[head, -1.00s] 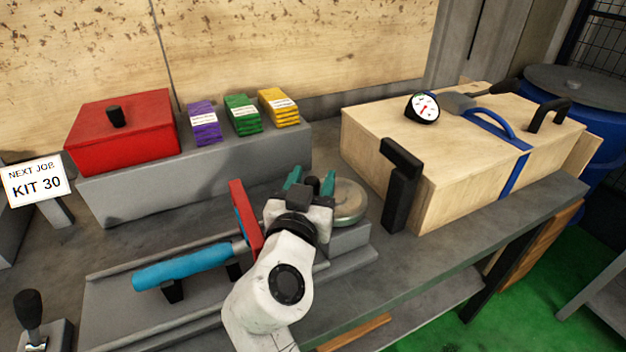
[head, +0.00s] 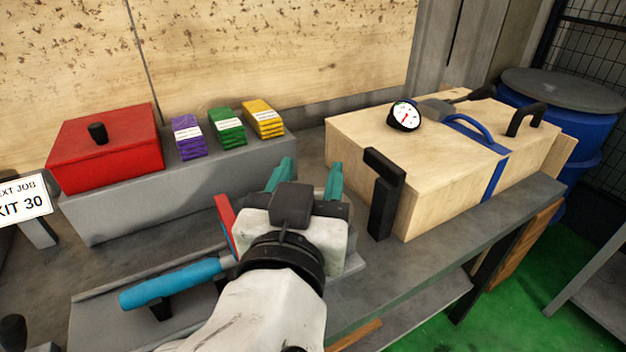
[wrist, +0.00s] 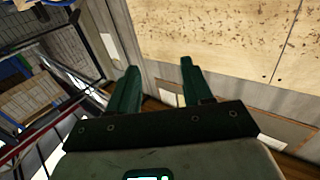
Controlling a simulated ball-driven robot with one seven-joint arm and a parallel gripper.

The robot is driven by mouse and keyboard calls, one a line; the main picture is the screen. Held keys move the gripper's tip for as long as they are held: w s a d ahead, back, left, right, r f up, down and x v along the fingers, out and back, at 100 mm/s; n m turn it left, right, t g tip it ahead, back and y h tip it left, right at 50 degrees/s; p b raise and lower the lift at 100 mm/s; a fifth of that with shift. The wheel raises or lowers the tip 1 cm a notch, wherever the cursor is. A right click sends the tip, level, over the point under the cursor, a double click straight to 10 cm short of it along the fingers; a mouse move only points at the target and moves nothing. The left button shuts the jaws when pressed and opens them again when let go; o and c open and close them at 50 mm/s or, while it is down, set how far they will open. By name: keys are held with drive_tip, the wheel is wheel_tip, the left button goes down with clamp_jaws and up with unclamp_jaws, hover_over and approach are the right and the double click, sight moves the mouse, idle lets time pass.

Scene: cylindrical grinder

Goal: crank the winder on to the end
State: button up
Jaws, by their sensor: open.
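A pale wooden box (head: 450,170) stands on the right of the bench. A black L-shaped crank-like handle (head: 385,190) stands upright at its near left end, and a round dial gauge (head: 404,116) sits on its top. I cannot tell for sure that this is the winder. My gripper (head: 308,176) is left of the black handle, apart from it in the picture. Its two teal fingers are spread, with nothing between them. In the wrist view the open fingers (wrist: 158,82) point at the wooden back wall, and no handle shows there.
A blue strap and handle (head: 480,132) cross the box. At the left are a red lidded box (head: 105,150), purple, green and yellow packets (head: 226,127) on a grey block, and a blue-handled tool (head: 175,283). A blue drum (head: 570,110) stands at the right.

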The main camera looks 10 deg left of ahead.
drive_tip(key=shift+s+d+r, duration=0.2)
drive_tip(key=shift+s+r, duration=0.05)
drive_tip(key=shift+s, duration=0.3)
drive_tip(key=shift+s+d+r, duration=0.15)
drive_tip(key=shift+s+r, duration=0.1)
drive_tip(key=shift+s, duration=0.3)
drive_tip(key=shift+o, duration=0.2)
drive_tip(key=w+d+r+m+g+h+p, duration=0.1)
drive_tip(key=w+d+m+g+h, duration=0.25)
drive_tip(key=w+g, duration=0.55)
drive_tip(key=w+a+f+n+g+y, duration=0.1)
drive_tip(key=a+f+n+g+y, duration=0.4)
drive_tip(key=a, duration=0.3)
drive_tip(key=shift+m+h, duration=0.35)
drive_tip(key=shift+m, duration=0.4)
drive_tip(key=x, duration=1.1)
drive_tip(key=shift+w+d, duration=0.1)
drive_tip(key=shift+w, duration=0.1)
drive_tip(key=shift+t, duration=0.3)
